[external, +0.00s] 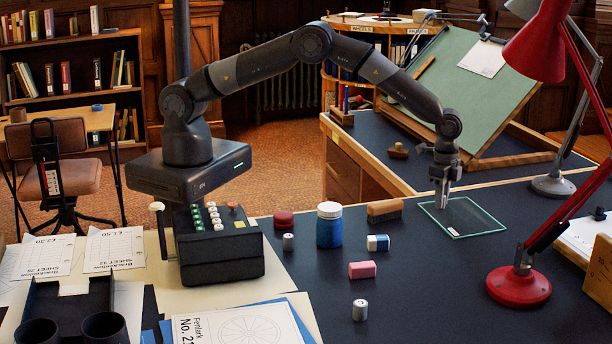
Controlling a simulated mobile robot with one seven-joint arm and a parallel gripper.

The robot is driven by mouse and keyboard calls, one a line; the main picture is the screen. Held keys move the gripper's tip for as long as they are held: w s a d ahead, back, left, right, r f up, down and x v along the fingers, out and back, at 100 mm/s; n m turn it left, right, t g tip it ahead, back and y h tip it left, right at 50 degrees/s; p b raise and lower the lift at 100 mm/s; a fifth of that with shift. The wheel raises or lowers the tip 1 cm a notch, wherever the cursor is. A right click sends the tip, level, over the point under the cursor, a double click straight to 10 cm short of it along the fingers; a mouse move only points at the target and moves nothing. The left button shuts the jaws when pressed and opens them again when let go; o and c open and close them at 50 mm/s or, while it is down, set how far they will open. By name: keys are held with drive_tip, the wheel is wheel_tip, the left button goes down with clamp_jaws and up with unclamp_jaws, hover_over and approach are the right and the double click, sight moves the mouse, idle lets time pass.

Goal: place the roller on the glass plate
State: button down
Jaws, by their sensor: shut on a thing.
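The glass plate (472,224) is a clear, green-edged square lying flat on the dark desk top, with a small pale label near its front edge. My gripper (441,205) points down over the plate's left part. It is shut on a small silver-grey thing, which looks like the roller (440,198), mostly hidden between the fingers. The held thing is low over the plate; I cannot tell whether it touches the glass.
Left of the plate are a wooden-backed block (385,211), a blue-and-white eraser (378,243), a pink eraser (362,270), a blue jar (329,228) and a small metal cylinder (360,310). The red lamp's base (518,288) stands front right. Desk in front of the plate is clear.

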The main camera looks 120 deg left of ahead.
drive_tip(key=c, duration=1.3)
unclamp_jaws()
wheel_tip(320, 180, up, 12)
drive_tip(key=shift+r, duration=0.2)
drive_tip(key=s+d+r+t, duration=0.1)
drive_tip(key=s+d+r, duration=0.3)
drive_tip(key=s+r, duration=0.35)
drive_tip(key=s+d+r+n+t, duration=0.1)
drive_tip(key=s+d+r, duration=0.3)
drive_tip(key=s+r, duration=0.3)
drive_tip(key=s+d+r+t, duration=0.1)
drive_tip(key=s+d+r, duration=0.4)
drive_tip(key=r, duration=0.4)
drive_tip(key=s+d+f+t, duration=0.1)
drive_tip(key=s+d, duration=0.1)
drive_tip(key=s, duration=1.2)
drive_tip(key=s+d+n+t, duration=0.1)
drive_tip(key=s+d, duration=0.2)
drive_tip(key=s, duration=1)
drive_tip(key=shift+s+d+f+t, duration=0.2)
drive_tip(key=shift+s+f+t, duration=0.1)
drive_tip(key=shift+s+f, duration=0.1)
